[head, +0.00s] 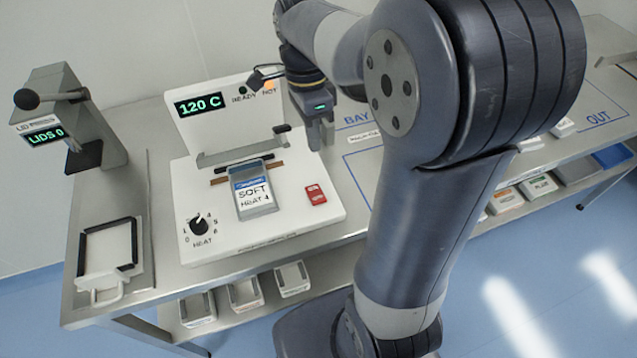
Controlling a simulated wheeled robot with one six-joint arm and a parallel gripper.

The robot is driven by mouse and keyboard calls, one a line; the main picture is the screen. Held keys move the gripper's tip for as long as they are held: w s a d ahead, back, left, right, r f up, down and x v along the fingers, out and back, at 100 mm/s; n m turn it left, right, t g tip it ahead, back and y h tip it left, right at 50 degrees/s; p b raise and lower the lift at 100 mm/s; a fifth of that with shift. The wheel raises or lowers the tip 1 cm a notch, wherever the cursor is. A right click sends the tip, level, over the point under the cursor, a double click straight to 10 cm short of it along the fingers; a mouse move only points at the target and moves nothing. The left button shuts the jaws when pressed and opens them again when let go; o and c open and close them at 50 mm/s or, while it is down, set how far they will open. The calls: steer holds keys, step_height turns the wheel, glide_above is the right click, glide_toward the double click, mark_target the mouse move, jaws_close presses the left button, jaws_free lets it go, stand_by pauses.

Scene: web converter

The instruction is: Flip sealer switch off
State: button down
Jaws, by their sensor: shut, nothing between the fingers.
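The sealer (250,232) is a white machine on the metal table. Its display (201,104) reads 120 C, and the HOT lamp (270,85) glows orange. A red rocker switch (316,194) is on the right of its base; which side is pressed is too small to tell. A pouch (254,190) marked SOFT HEAT 4 lies at the sealing bar. The HEAT knob (198,225) is at the front left. My gripper (319,147) is shut and empty, pointing down beyond the switch in the picture, apart from it.
A lever press (70,115) with a LIDS 0 display stands at the left. A black-edged frame with a handle (108,248) lies at the front left. White bins (245,292) sit on the shelf below. Outlined bays and more bins are at the right, partly behind my arm.

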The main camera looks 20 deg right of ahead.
mark_target(317, 192)
steer(key=p+x, duration=0.1)
steer(key=x, duration=1.1)
steer(key=shift+f, duration=0.2)
steer(key=shift+s+f, duration=0.1)
steer(key=shift+f, duration=0.05)
steer(key=shift+s+f+t+b, duration=0.15)
steer(key=shift+f+t+b, duration=0.2)
steer(key=shift+b, duration=0.5)
steer(key=shift+s+r, duration=0.15)
steer(key=shift+r, duration=0.05)
steer(key=shift+w, duration=0.95)
